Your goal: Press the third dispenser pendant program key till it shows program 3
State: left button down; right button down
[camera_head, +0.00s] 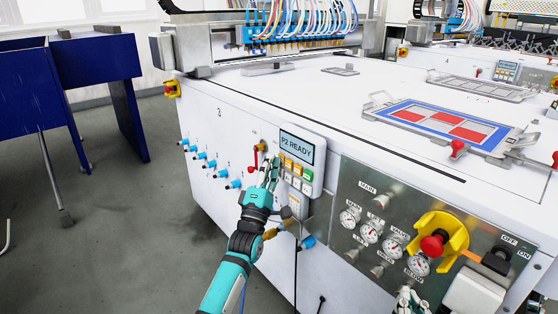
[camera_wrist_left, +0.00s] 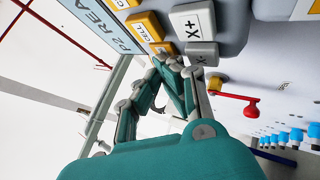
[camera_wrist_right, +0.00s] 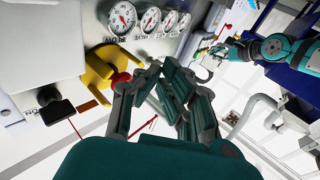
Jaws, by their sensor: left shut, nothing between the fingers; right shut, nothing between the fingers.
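The dispenser pendant (camera_head: 318,182) is mounted on the front of the white machine marked 3, and its display (camera_head: 297,147) reads "P2 READY". Below the display are orange keys and pale keys. In the left wrist view, an orange key (camera_wrist_left: 147,24) and a white X+ key (camera_wrist_left: 193,21) are close to the fingers. My left gripper (camera_head: 270,165) is shut and empty at the pendant's left edge; its tips (camera_wrist_left: 168,60) partly cover keys, and I cannot tell whether they touch one. My right gripper (camera_wrist_right: 160,75) is shut and empty, in front of the gauge panel.
The gauge panel (camera_head: 341,226) has several dials and a red emergency knob on a yellow guard (camera_head: 443,238). A red-handled valve (camera_head: 256,157) is left of the pendant. Blue-tipped fittings (camera_head: 210,163) line the machine's left side. Grey floor at left is clear before a blue cabinet (camera_head: 97,60).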

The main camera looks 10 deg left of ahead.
pick_arm(q)
jog(key=shift+s+a+p, duration=0.55)
jog(key=shift+s+p, duration=0.1)
jog(key=shift+s, duration=0.15)
pick_arm(e)
jog(key=shift+s+d+f+g+h, duration=0.2)
jog(key=shift+f+g, duration=0.4)
jog(key=shift+f, duration=0.35)
jog(key=shift+s+d+f+g+h, duration=0.15)
jog(key=shift+f+g, duration=0.45)
jog(key=shift+f, duration=0.4)
jog(key=shift+s+d+f+g+h, duration=0.1)
jog(key=shift+d+f+g+h, duration=0.1)
jog(key=shift+f+g, duration=0.6)
jog(key=shift+f, duration=0.15)
